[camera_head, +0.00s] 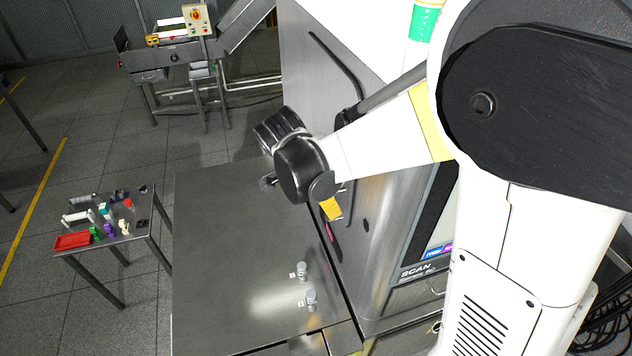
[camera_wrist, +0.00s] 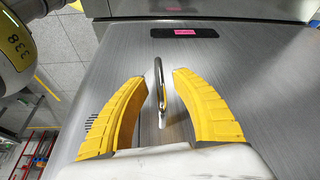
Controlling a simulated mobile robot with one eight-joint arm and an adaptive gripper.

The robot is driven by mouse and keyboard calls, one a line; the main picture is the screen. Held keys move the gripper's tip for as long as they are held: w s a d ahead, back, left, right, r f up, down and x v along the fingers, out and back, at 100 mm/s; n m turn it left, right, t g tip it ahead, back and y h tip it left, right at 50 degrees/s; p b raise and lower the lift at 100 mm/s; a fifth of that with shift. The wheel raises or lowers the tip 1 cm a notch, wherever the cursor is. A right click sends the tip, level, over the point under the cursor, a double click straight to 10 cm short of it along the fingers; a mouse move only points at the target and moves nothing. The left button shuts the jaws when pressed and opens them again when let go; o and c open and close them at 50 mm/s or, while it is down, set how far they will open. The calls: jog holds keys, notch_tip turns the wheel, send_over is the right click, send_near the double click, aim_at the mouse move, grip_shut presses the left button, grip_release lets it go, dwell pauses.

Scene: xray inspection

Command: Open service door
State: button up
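The service door appears to be the brushed steel panel (camera_wrist: 225,75) in front of my gripper in the wrist view; its outline is not clear. A slim, curved metal handle (camera_wrist: 159,75) stands out from it. My gripper (camera_wrist: 152,80) is open, with one yellow finger on each side of the handle and visible gaps to both. In the head view my gripper (camera_head: 331,208) is beside the steel cabinet (camera_head: 385,215), mostly hidden by my wrist; the handle is hidden there.
A black strip with a pink label (camera_wrist: 185,32) lies beyond the handle. A steel table (camera_head: 225,250) with two small metal knobs (camera_head: 306,285) stands below my gripper. A small side table (camera_head: 130,235) holds a red tray and several small items. A conveyor (camera_head: 165,55) stands behind.

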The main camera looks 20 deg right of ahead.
jog(key=shift+d+f, duration=0.1)
jog(key=shift+f, duration=0.1)
jog(key=shift+w, duration=0.1)
jog(key=shift+c, duration=0.2)
grip_shut()
